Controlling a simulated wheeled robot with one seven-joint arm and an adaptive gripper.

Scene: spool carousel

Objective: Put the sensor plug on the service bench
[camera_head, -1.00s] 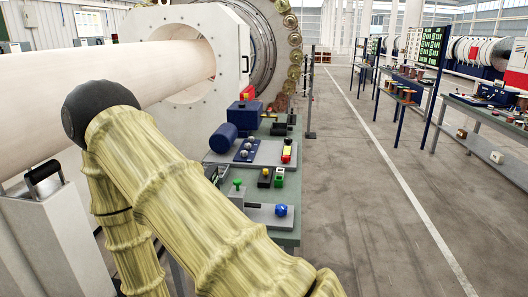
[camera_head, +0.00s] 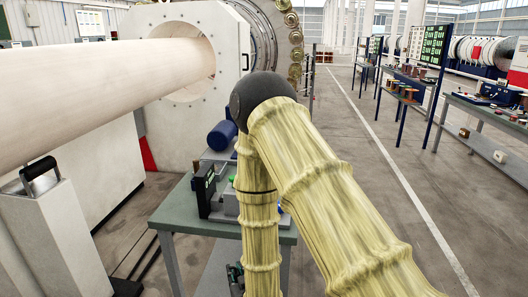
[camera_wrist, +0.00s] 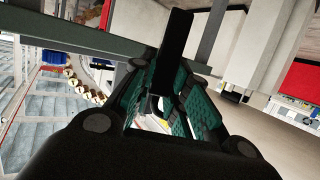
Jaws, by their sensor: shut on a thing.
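My gripper (camera_wrist: 160,98) fills the middle of the wrist view, its green-padded fingers closed around a dark, bar-shaped thing (camera_wrist: 175,45) that I take to be the sensor plug. The bar sticks out beyond the fingertips, and its held end is partly hidden. In the head view, only a small dark-green part of my gripper (camera_head: 236,275) shows, low beside my arm and below the level of the bench top. The service bench (camera_head: 172,211) has a green-grey top; my arm covers its right part. I cannot make out the plug in the head view.
A black upright panel (camera_head: 204,190) and a blue cylinder (camera_head: 222,135) stand on the bench. A large pale roller (camera_head: 110,85) and white machine plate (camera_head: 180,120) lie to the left and behind. The floor aisle (camera_head: 400,165) on the right is clear.

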